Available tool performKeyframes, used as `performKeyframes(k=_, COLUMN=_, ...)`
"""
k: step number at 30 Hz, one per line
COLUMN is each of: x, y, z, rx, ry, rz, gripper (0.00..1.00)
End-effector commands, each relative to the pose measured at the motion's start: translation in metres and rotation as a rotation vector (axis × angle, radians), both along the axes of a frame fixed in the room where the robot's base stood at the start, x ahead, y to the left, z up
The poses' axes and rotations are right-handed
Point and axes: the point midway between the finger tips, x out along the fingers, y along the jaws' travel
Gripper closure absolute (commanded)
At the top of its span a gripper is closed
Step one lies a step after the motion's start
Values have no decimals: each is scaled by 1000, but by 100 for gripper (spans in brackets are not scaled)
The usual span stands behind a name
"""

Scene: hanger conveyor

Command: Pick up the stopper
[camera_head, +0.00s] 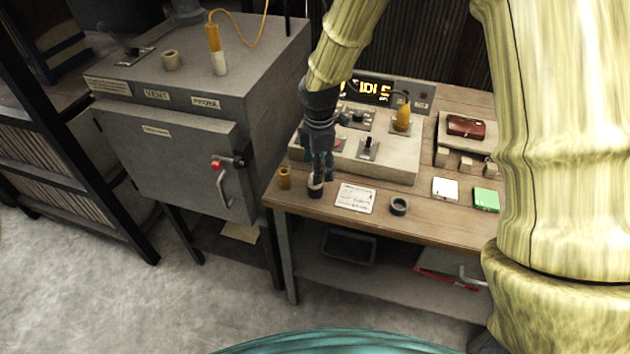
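My gripper (320,176) points down at the front left of the wooden bench (350,216). Its fingertips are at or just above a small dark piece with a pale part (316,189), which may be the stopper. I cannot tell whether the fingers touch it or how far apart they are. A small brown cylinder (284,178) stands just left of it, near the bench's left edge, and could also be a stopper. A black ring (398,206) lies to the right, past a white written card (355,198).
A control box (395,160) with a lit display (372,91) stands behind my gripper. A white block (445,188) and a green block (486,199) lie to the right.

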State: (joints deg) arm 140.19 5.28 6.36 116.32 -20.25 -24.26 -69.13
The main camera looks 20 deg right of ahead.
Motion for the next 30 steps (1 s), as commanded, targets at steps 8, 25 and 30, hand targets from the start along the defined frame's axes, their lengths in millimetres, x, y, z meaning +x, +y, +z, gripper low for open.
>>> performKeyframes(k=8, x=3, y=5, z=-18, rx=-2, ry=3, rz=1, gripper=38)
performKeyframes(k=25, x=6, y=7, z=-52, rx=0, ry=0, rz=1, gripper=38)
performKeyframes(k=30, x=6, y=7, z=-52, rx=0, ry=0, rz=1, gripper=49)
